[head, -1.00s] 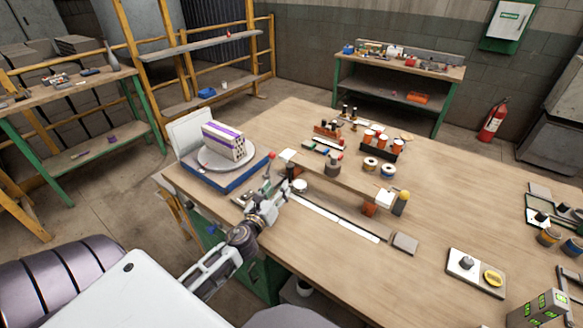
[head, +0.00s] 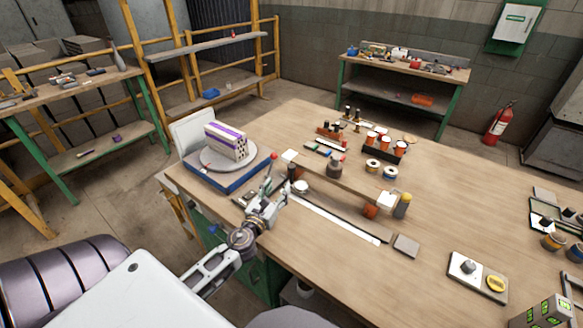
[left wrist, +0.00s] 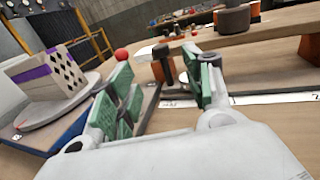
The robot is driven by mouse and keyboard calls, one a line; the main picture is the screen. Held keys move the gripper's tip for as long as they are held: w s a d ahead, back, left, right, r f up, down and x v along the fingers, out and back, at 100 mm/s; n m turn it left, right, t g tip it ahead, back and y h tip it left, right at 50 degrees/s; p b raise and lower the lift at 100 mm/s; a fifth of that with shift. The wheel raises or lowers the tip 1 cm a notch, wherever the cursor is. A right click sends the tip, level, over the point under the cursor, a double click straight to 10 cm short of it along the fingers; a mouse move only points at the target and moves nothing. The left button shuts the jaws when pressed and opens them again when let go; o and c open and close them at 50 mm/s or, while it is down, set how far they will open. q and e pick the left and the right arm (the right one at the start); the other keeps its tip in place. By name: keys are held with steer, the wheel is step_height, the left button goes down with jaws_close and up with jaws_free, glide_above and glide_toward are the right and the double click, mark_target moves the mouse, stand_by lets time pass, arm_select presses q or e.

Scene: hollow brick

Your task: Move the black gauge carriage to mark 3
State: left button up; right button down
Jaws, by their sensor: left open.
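A black upright post, which looks like part of the black gauge carriage (head: 292,172), stands at the left end of the long rail. It also shows in the left wrist view (left wrist: 166,66), beyond and between the fingertips. The white scale strip (head: 335,218) runs along the rail toward the lower right; its marks are too small to read in the head view. My left gripper (head: 275,192) is open and empty at the strip's left end, close to the post. Its green-padded fingers (left wrist: 162,78) are spread in the left wrist view. My right gripper is not in view.
A blue-based turntable (head: 235,178) with a purple-striped hollow brick (head: 228,141) stands left of the gripper. A red-ball lever (head: 270,157) rises close by. A wooden beam (head: 345,183) lies behind the rail.

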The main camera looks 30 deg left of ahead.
mark_target(290, 169)
arm_select(q)
steer(key=shift+w+a+p, duration=0.2)
steer(key=shift+w+a, duration=0.1)
steer(key=shift+w, duration=1.2)
steer(key=shift+w+a+p, duration=0.25)
steer(key=shift+w, duration=1.25)
steer(key=shift+w+a+p, duration=0.2)
steer(key=shift+w+a, duration=0.1)
steer(key=shift+w, duration=1.2)
steer(key=shift+w+a, duration=0.1)
steer(key=shift+w, duration=0.45)
steer(key=shift+w+a, duration=0.15)
steer(key=shift+w, duration=0.75)
steer(key=shift+w+a, duration=0.15)
steer(key=shift+w, duration=0.45)
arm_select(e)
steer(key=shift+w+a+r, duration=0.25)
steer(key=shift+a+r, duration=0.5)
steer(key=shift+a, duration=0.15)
